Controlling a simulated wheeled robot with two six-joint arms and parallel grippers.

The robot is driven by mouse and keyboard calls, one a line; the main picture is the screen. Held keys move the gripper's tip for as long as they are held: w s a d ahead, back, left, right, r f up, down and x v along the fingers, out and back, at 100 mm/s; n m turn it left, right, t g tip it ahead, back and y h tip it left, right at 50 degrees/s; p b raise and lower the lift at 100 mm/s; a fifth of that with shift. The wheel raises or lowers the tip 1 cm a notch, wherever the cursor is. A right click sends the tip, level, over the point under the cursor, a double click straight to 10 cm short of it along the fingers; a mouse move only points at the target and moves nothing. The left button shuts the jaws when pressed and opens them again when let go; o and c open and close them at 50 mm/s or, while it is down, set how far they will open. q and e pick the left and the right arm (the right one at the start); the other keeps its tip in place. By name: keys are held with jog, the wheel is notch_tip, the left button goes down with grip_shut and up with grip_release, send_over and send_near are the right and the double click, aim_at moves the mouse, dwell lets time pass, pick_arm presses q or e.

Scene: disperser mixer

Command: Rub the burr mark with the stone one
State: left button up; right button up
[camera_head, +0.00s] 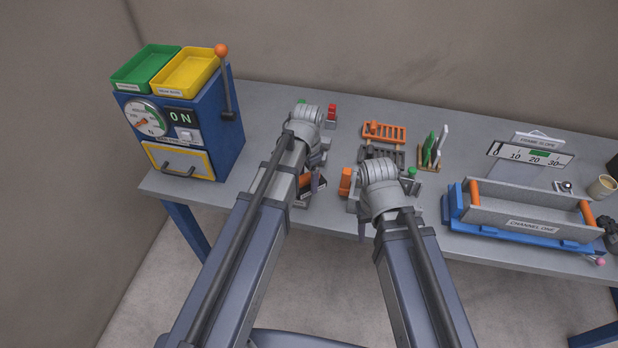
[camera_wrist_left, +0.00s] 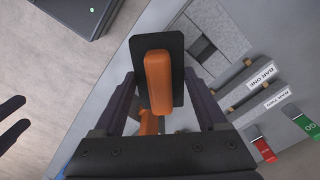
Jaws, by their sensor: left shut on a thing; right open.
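My left gripper (camera_wrist_left: 160,88) is shut on an orange handle (camera_wrist_left: 157,75) fixed to a dark flat plate (camera_wrist_left: 174,42). No label on this tool is readable, so I cannot tell if it is stone one. In the left wrist view the tool is over or beside a grey block (camera_wrist_left: 215,35) with dark square recesses; contact is unclear. In the head view my left wrist hides most of this spot. My right gripper (camera_wrist_left: 25,111) is open, two dark fingers apart at the left wrist view's left edge. I cannot make out a burr mark.
Bars labelled BAR ONE (camera_wrist_left: 243,92) and BAR TWO lie beside the block, near red (camera_wrist_left: 265,150) and green GO (camera_wrist_left: 305,125) buttons. An orange rack (camera_head: 384,133), upright sticks (camera_head: 433,150) and a blue channel stand (camera_head: 520,225) stand right; a blue machine (camera_head: 222,140) stands left.

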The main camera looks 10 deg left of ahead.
pick_arm(q)
notch_tip(320, 180, down, 4)
jog(key=b, duration=0.3)
jog(key=shift+r, duration=0.2)
jog(key=shift+a+r, duration=0.2)
jog(key=shift+r, duration=0.05)
jog(key=shift+a, duration=2.1)
jog(key=shift+d, duration=1.65)
jog(key=shift+d+r+p, duration=0.5)
jog(key=shift+d+p, duration=0.25)
jog(key=shift+d, duration=0.05)
jog(key=shift+r+p, duration=0.4)
jog(key=shift+a+r+p, duration=0.3)
jog(key=shift+r+p, duration=0.4)
jog(key=shift+p, duration=0.05)
jog(key=shift+d+r+p, duration=0.2)
jog(key=shift+r+p, duration=0.55)
notch_tip(320, 180, up, 3)
jog(key=p, duration=0.2)
jog(key=shift+f+p, duration=0.1)
jog(key=shift+p, duration=0.25)
pick_arm(e)
jog(key=r, duration=0.4)
jog(key=shift+a+r, duration=0.2)
